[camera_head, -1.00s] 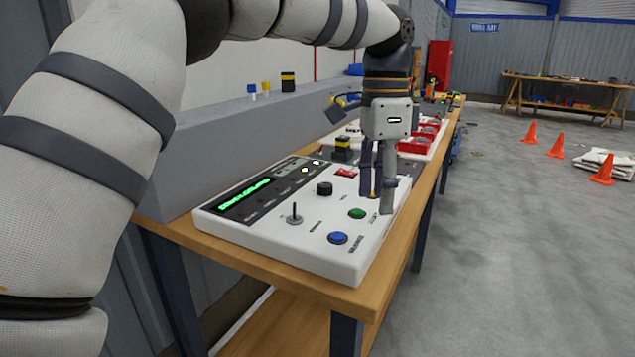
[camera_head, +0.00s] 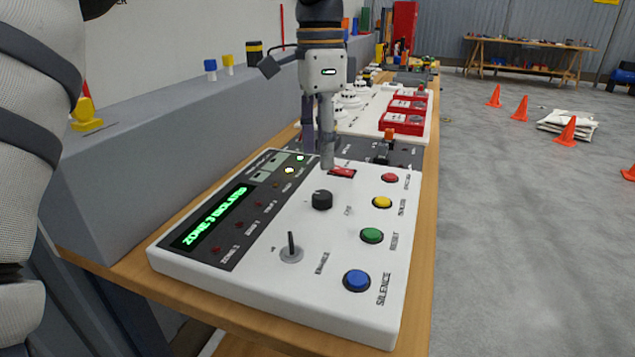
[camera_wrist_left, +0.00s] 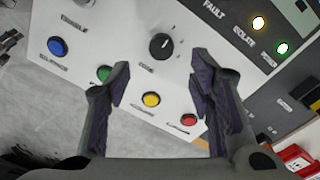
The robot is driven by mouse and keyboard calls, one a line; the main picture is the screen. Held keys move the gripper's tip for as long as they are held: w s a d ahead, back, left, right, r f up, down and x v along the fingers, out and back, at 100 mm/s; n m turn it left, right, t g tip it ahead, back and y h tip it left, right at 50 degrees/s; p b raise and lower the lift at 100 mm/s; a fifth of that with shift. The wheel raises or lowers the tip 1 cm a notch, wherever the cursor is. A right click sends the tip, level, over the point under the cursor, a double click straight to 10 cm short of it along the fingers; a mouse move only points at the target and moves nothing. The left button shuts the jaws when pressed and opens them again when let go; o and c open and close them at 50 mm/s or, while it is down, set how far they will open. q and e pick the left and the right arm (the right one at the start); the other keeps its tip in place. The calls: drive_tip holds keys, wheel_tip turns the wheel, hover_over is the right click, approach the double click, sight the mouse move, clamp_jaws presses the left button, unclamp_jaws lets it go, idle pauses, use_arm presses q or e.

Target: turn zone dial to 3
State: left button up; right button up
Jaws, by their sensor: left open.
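The zone dial (camera_head: 322,199) is a round black knob with a white pointer mark, on the sloped white control panel (camera_head: 255,283). It also shows in the left wrist view (camera_wrist_left: 161,46), just beyond and between the open fingers. There its mark points toward the upper right of the picture. My left gripper (camera_head: 318,157) points down above the panel's far part, just behind the dial in the head view. Its fingers are apart, empty, and look clear of the dial. A green display (camera_head: 215,215) shows text starting with "ZONE"; the rest is hard to read. My right gripper is not in view.
A toggle lever (camera_head: 291,248) stands nearer than the dial. Blue (camera_head: 357,280), green (camera_head: 372,235), yellow (camera_head: 382,202) and red (camera_head: 390,177) buttons line the right side. A red switch (camera_head: 342,172) is beside the fingers. A grey ledge (camera_head: 150,160) runs along the left.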

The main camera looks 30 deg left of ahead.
sight(321, 194)
use_arm(q)
wheel_tip(321, 194, down, 8)
drive_tip(key=shift+s+r, duration=0.15)
drive_tip(key=c, duration=1.2)
